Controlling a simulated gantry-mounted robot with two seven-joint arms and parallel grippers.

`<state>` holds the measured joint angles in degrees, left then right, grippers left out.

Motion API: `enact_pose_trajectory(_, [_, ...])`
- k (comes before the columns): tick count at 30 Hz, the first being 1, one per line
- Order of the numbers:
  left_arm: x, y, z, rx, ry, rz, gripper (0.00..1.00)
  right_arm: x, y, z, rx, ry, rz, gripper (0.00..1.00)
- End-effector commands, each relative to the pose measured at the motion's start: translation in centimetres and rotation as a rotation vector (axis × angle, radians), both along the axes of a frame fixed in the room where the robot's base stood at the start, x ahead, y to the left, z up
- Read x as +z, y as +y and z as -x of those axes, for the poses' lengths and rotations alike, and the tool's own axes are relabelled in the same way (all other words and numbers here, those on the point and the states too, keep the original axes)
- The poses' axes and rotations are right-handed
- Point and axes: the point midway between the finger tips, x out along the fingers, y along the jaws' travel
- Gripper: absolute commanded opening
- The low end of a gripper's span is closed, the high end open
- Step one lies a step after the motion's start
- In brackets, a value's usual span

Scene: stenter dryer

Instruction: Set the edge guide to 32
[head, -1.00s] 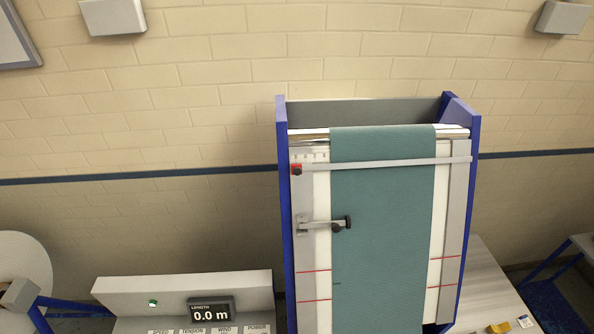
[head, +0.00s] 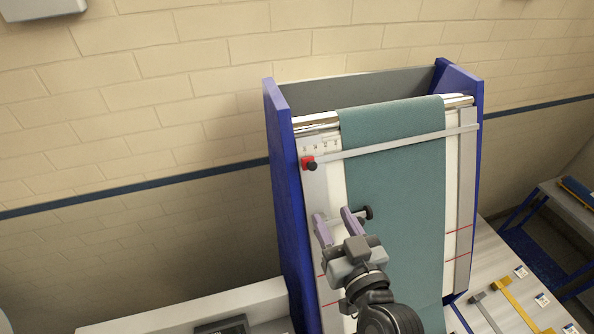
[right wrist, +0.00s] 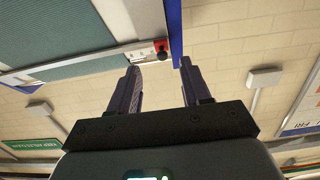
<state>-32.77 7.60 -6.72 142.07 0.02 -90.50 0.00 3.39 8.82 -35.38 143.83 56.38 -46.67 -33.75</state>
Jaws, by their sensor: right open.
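A red block with a black knob (head: 310,164) sits at the left end of a thin pale bar (head: 400,143) that crosses the teal cloth (head: 395,190). A small white scale (head: 320,144) lies just above it; its figures are too small to read. My right gripper (head: 334,214) is open and empty, below the red block, its fingers pointing up the panel. In the right wrist view the red block and knob (right wrist: 161,47) show beyond the gap between the open fingers (right wrist: 160,66). My left gripper is not in view.
A dark-ended arm (head: 366,213) on the panel is partly hidden behind my right gripper. Blue side plates (head: 287,190) flank the panel. A bench with yellow and grey tools (head: 510,300) stands at lower right.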

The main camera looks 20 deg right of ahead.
Motion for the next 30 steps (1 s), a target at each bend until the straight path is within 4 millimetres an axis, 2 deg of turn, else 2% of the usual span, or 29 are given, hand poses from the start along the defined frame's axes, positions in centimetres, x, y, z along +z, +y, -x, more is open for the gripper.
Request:
enact_pose_trajectory(3, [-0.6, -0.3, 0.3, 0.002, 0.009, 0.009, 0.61, 1.8, 0.2, -0.5, 0.005, -0.049, 0.002, 0.48])
enact_pose_trajectory(6, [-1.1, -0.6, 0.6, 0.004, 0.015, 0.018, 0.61, 2.3, 0.2, -1.1, 0.005, -0.065, 0.004, 0.48])
enact_pose_trajectory(13, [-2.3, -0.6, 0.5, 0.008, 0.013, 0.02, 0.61, 2.3, 0.1, -3.7, 0.003, -0.066, 0.003, 0.48])
enact_pose_trajectory(21, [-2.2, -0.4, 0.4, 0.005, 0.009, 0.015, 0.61, 2.5, 0.0, -8.1, 0.002, -0.064, 0.007, 0.48])
enact_pose_trajectory(30, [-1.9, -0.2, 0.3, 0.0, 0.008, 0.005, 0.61, 2.5, 0.0, -11.0, 0.004, -0.063, 0.003, 0.48])
